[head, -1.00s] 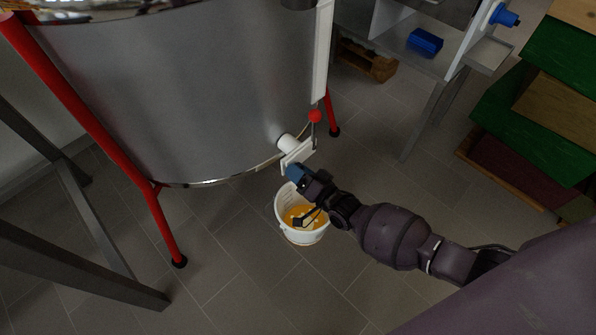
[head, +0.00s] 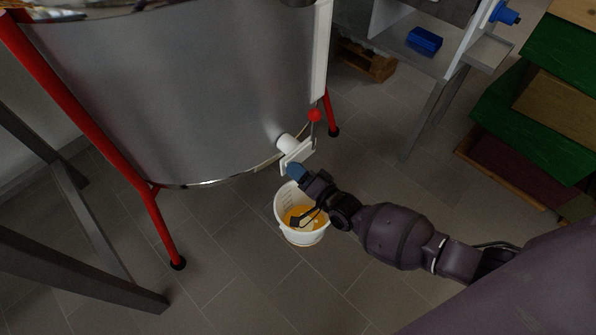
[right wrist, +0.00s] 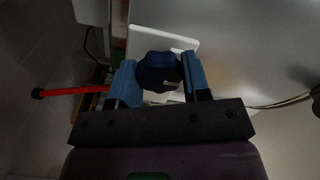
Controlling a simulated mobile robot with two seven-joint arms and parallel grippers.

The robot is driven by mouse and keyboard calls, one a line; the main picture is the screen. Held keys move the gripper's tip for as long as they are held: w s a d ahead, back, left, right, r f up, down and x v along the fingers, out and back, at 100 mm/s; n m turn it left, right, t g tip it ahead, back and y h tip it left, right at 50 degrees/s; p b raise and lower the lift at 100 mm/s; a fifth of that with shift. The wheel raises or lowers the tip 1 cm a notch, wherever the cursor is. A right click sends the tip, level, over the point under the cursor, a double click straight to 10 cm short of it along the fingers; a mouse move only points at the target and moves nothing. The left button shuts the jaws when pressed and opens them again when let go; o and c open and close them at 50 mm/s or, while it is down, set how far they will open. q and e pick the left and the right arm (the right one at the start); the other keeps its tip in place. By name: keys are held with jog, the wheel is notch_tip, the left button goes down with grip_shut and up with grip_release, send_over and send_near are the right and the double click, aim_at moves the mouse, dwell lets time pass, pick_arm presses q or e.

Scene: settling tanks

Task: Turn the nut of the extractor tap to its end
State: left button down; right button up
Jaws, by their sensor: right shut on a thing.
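The extractor (head: 190,90) is a large steel drum on red legs. In the right wrist view the tap's nut (right wrist: 159,71) is a dark blue lobed knob in front of the white tap plate (right wrist: 165,40). My right gripper (head: 297,173) is at the tap, and its blue fingers (right wrist: 158,80) are shut on the nut from both sides. In the head view the gripper hides the nut. My left gripper is not in view.
A white bucket (head: 281,204) with amber liquid stands on the floor below the tap and my right gripper. A red leg (head: 331,115) stands behind the tap. Stacked green and wooden boxes (head: 500,110) and a grey bench are at the right. Tiled floor is clear in front.

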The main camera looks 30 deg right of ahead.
jog(key=o, duration=0.9)
jog(key=shift+s, duration=0.1)
pick_arm(q)
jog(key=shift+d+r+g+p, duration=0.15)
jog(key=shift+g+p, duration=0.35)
jog(key=shift+p, duration=0.55)
pick_arm(e)
jog(key=shift+v, duration=5.35)
